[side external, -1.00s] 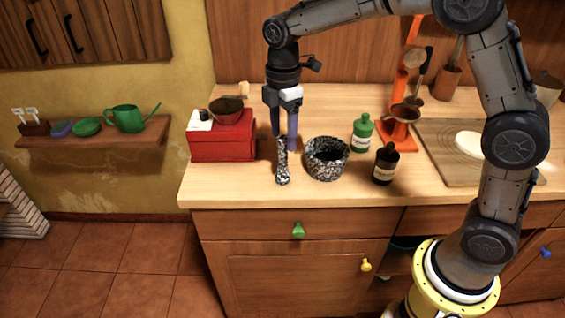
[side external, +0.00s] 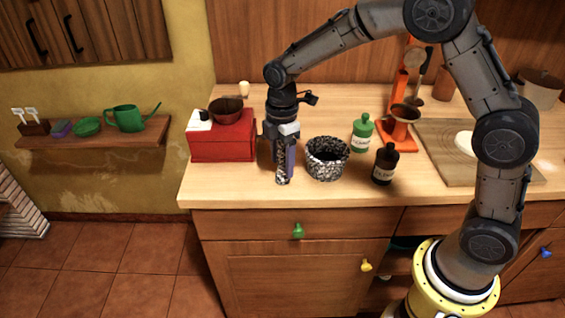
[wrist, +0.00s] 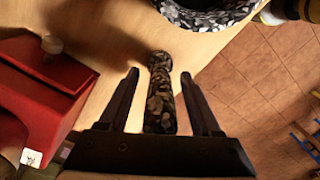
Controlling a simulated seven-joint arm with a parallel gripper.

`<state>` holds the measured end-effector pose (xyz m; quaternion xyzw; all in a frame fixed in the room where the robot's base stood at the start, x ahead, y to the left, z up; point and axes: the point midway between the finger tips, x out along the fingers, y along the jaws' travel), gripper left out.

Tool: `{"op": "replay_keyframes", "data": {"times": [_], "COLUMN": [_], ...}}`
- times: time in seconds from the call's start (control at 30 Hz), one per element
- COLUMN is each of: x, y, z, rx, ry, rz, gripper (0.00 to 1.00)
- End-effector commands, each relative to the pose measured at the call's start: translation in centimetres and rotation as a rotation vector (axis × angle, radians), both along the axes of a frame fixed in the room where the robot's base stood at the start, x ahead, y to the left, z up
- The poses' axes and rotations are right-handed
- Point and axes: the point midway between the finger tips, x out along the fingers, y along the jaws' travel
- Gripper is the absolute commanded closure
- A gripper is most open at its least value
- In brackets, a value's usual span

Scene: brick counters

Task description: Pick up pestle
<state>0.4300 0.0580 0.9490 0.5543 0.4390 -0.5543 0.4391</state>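The pestle (side external: 282,168) is speckled black and white and stands upright on the counter, left of the matching mortar (side external: 327,160). My gripper (side external: 283,176) is lowered around it and hides part of it in the side view. In the wrist view the pestle (wrist: 161,95) lies between the two open fingers of my gripper (wrist: 160,75), with a visible gap on each side. The mortar's rim (wrist: 205,15) shows at the top of the wrist view.
A red box (side external: 222,140) with a bowl (side external: 226,110) on it stands close to the left. Green (side external: 362,133) and dark (side external: 385,164) bottles stand right of the mortar. The counter's front edge (side external: 330,203) is near the pestle. A cutting board (side external: 440,165) lies at the right.

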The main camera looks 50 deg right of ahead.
Motion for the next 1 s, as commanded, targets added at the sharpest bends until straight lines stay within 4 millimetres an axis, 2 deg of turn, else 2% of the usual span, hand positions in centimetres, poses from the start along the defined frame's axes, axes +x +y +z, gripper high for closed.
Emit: {"op": "replay_keyframes", "data": {"times": [0.03, 0.33, 0.77, 1.0], "x": [0.0, 0.0, 0.1, 0.1], "y": [0.0, 0.0, 0.0, 0.0], "z": [0.0, 0.1, 0.2, 1.5], "rx": [0.0, 0.0, 0.001, 0.001], "ry": [0.0, 0.0, -0.002, -0.005], "rz": [0.0, 0.0, 0.0, 0.0], "gripper": [0.45, 0.99, 1.0, 1.0]}}
